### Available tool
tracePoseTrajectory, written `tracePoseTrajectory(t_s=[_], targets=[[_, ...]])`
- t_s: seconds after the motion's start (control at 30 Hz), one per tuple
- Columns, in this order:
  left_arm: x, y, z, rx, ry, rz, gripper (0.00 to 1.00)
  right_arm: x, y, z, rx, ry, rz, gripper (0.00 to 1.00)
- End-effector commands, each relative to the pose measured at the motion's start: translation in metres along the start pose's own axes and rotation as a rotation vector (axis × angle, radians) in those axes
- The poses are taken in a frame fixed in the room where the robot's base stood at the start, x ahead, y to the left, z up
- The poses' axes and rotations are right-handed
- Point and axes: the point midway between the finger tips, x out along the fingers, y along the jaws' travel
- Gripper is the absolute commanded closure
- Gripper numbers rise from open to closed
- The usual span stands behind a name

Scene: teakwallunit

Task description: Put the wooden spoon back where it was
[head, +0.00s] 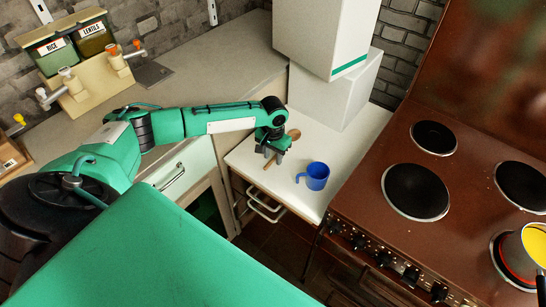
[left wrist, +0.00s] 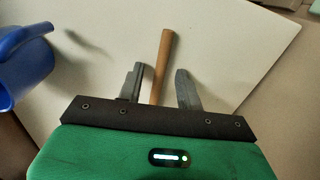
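The wooden spoon (head: 295,134) is at the white worktop beside the stove, partly hidden by my left gripper (head: 272,154) in the head view. Its rounded end shows behind the gripper and its handle end in front. In the left wrist view the brown spoon handle (left wrist: 162,55) runs between the two grey fingers of my left gripper (left wrist: 160,80). The fingers are apart, with a gap visible on each side of the handle. The spoon's far part is hidden behind the gripper's dark edge. My right gripper is not in view.
A blue mug (head: 314,177) stands on the worktop (head: 300,205) just right of the gripper; it also shows in the left wrist view (left wrist: 22,60). White boxy units (head: 335,95) stand behind. The brown stove (head: 380,225) is to the right, with a pan (head: 535,243) at its edge.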

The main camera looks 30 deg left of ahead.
Motion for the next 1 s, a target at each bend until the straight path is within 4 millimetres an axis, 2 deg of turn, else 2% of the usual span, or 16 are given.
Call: tracePoseTrajectory(t_s=[0.1,0.27,0.5,0.7,1.0], targets=[[-0.026,0.000,-0.001,0.002,0.005,0.002,0.64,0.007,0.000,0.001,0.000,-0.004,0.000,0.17],[-0.068,-0.001,-0.003,0.000,0.004,0.001,0.64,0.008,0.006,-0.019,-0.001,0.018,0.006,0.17],[-0.116,0.000,-0.003,0.001,0.003,0.001,0.64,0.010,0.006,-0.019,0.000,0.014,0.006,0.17],[-0.135,0.000,-0.002,0.001,0.000,0.001,0.64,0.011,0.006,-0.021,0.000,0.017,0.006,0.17],[-0.138,0.000,-0.002,0.000,0.000,0.001,0.64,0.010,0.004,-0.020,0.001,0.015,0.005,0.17]])
